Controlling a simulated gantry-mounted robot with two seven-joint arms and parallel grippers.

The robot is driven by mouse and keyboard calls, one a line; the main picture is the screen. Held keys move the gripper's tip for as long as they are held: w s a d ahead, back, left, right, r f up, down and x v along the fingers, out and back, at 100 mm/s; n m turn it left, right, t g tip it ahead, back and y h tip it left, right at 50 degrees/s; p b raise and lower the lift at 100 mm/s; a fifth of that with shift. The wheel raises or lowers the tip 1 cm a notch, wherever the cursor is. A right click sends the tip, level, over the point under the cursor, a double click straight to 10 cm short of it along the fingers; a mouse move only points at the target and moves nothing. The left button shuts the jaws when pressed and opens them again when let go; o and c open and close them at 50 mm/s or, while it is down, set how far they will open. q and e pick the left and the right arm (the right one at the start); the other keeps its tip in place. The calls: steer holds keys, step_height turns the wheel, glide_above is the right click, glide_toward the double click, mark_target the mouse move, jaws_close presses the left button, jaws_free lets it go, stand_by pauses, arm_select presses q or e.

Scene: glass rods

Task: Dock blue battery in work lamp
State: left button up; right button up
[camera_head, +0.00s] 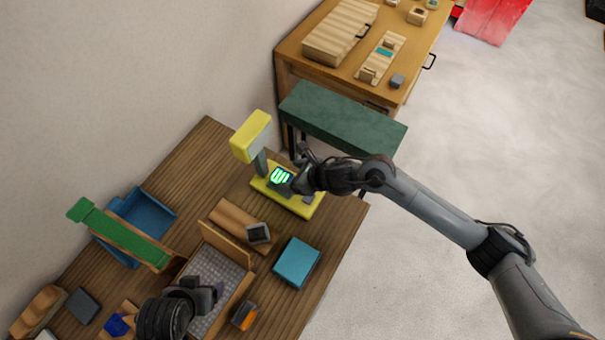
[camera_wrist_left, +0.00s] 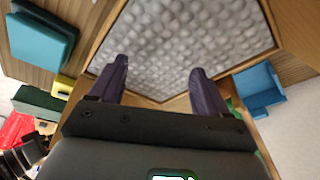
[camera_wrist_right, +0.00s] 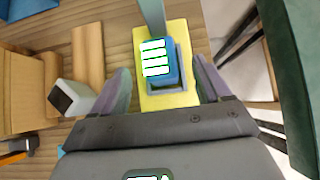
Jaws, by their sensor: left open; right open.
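The yellow work lamp (camera_head: 252,137) stands near the back of the wooden table, with a grey post and a flat yellow base. The blue battery (camera_wrist_right: 173,66) sits upright in a grey frame on the lamp base (camera_wrist_right: 178,99) in the right wrist view. Its bars are lit white-green; they also show in the head view. My right gripper (camera_wrist_right: 160,70) is open, its fingers apart on either side of the battery and lamp base. My left gripper (camera_wrist_left: 160,66) is open and empty above a wooden tray with grey bumpy lining (camera_wrist_left: 180,40).
A teal box (camera_head: 296,262), a grey block (camera_head: 259,233) and an orange-black item (camera_head: 244,316) lie around the tray. A blue bin (camera_head: 140,212) with a green-topped wooden piece stands left. A dark green bench (camera_head: 340,120) is close behind the lamp.

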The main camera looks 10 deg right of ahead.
arm_select(q)
steer(key=shift+d+f, duration=0.15)
steer(key=shift+a, duration=0.2)
arm_select(e)
steer(key=s+d+r+m+t+h, duration=0.1)
steer(key=s+r+m, duration=0.25)
steer(key=m, duration=0.65)
steer(key=s+d+r+m+t+h, duration=0.15)
steer(key=s+m, duration=0.35)
steer(key=m, duration=0.6)
arm_select(q)
steer(key=shift+d, duration=0.15)
arm_select(e)
steer(key=s+d+f+m+g+h, duration=0.2)
steer(key=s+d+m, duration=0.5)
steer(key=m, duration=0.4)
steer(key=s+d+f+m+g+h, duration=0.2)
steer(key=s+d+m+g, duration=0.1)
steer(key=s+d+m, duration=0.5)
steer(key=s+m, duration=0.2)
steer(key=m, duration=0.1)
steer(key=shift+s+d+f+m, duration=0.25)
steer(key=shift+s+f+m, duration=0.05)
steer(key=shift+f+m, duration=0.1)
